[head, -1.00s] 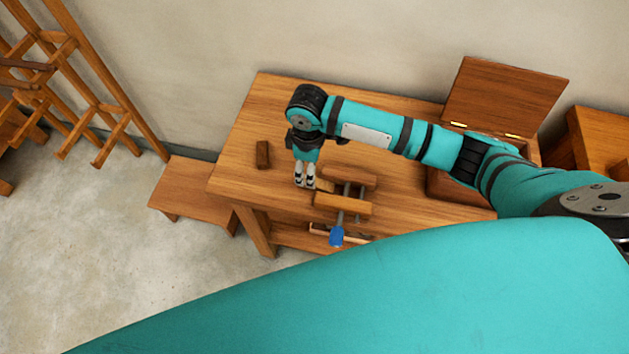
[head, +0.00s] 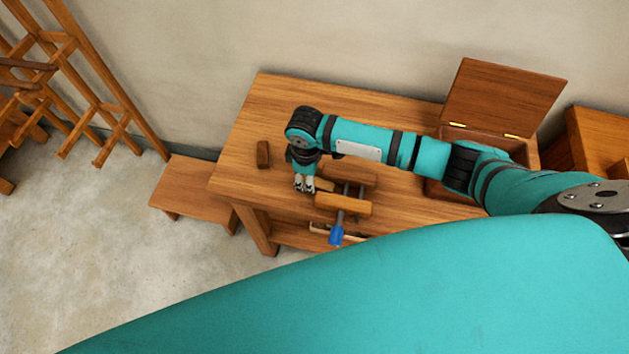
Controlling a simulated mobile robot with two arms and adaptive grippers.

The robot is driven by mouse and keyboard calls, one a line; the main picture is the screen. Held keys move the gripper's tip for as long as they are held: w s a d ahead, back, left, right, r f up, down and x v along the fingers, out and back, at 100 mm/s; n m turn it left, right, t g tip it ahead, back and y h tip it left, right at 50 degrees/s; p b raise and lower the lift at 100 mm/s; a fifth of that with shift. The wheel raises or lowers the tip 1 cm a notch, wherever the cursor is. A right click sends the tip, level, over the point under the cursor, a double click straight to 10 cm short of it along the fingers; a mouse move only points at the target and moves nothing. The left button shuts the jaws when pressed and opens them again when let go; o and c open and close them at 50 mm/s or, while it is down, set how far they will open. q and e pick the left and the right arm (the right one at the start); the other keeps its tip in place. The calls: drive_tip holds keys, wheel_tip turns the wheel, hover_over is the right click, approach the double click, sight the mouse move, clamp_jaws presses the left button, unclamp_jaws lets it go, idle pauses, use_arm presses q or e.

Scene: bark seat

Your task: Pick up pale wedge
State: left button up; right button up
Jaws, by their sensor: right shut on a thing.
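My right gripper (head: 304,187) points down at the front part of the wooden workbench (head: 270,110). Its fingers are close together, shut on the pale wedge (head: 323,185), a small light-wood piece that shows just right of the fingertips. Most of the wedge is hidden by the fingers and the clamp. I cannot tell whether it touches the benchtop. My left gripper is not in view.
A wooden clamp (head: 343,204) with a blue handle (head: 336,235) is close to the right of the gripper. A dark brown block (head: 263,154) lies to the left. An open-lidded box (head: 505,97) stands at the right. A low stool (head: 190,192) is beside the bench.

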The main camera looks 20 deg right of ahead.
drive_tip(key=shift+r, duration=0.15)
drive_tip(key=shift+c, duration=0.2)
wheel_tip(320, 180, up, 28)
idle(0.3)
